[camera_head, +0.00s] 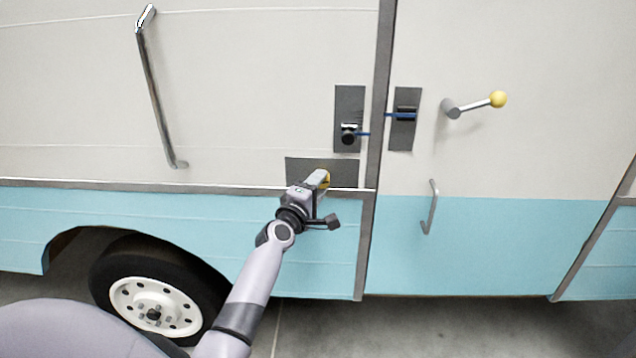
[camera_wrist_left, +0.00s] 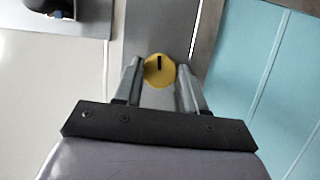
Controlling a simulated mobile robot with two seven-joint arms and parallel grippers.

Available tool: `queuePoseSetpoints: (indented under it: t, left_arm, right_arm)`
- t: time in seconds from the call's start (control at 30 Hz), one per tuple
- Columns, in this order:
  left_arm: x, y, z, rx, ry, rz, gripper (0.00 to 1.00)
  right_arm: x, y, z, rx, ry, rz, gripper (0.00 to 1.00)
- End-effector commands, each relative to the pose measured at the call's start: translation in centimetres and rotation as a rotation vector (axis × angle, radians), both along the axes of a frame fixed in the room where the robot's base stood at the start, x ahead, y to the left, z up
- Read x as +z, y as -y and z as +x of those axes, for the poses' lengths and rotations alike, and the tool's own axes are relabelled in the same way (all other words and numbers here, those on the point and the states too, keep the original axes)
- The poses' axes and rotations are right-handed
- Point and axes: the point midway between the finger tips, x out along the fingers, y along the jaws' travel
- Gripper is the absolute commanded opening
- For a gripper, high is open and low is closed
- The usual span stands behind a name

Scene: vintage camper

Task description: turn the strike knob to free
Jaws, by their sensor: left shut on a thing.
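The knob in my left gripper is a small round yellow knob (camera_wrist_left: 159,70) with a short black mark on its face, taken as the strike knob. It sits at the lower dark plate (camera_head: 307,172) on the camper wall, left of the door frame. In the head view, only a bit of its yellow (camera_head: 325,181) shows by the fingers. My left gripper (camera_head: 320,178) is closed with the knob between its fingertips, and it also shows in the wrist view (camera_wrist_left: 160,80). In that view the mark runs about along the picture's vertical. My right gripper is not in view.
Above are two dark plates, one with a black knob (camera_head: 348,133), one with a black latch piece (camera_head: 405,112); a blue bar spans the frame there. A lever with a yellow ball (camera_head: 498,99) juts out right. Grab handles (camera_head: 160,100) (camera_head: 431,207) stand out from the wall.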

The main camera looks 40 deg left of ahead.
Motion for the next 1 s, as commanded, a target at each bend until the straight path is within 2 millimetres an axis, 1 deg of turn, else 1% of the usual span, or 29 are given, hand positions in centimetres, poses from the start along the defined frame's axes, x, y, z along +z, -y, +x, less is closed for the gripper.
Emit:
queuePoseSetpoints:
  t: [1.0]
  left_arm:
    - [0.53,0.37,0.18,-0.007,-0.501,0.812,0.1]
  right_arm:
    - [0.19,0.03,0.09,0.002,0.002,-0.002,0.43]
